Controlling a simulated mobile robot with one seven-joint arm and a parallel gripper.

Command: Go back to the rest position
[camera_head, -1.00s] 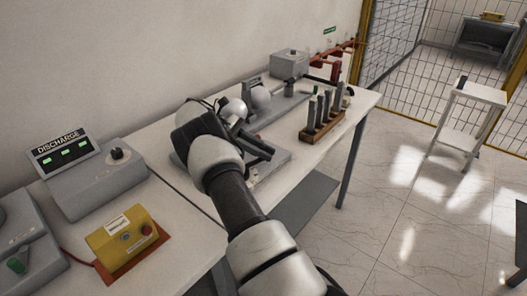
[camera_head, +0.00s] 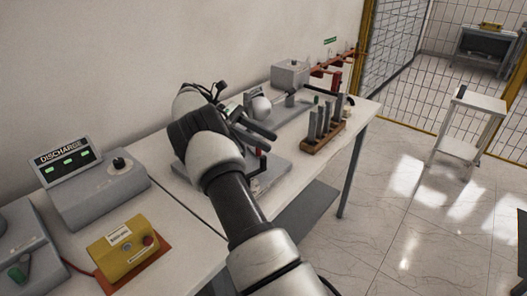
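My arm reaches from the bottom of the view over the white workbench (camera_head: 190,213). My gripper (camera_head: 268,141) is at its end, pointing right, above a grey plate (camera_head: 283,177) on the bench. Its two dark fingers look parted, and I see nothing between them. My wrist and forearm hide part of the bench and the plate.
A grey DISCHARGE box (camera_head: 102,190) and a yellow button box (camera_head: 124,246) stand on the bench at left. A wooden rack (camera_head: 323,138) with several grey cylinders stands right of my gripper. A white sphere (camera_head: 261,107) is behind it. Open floor and a small white table (camera_head: 478,101) lie at right.

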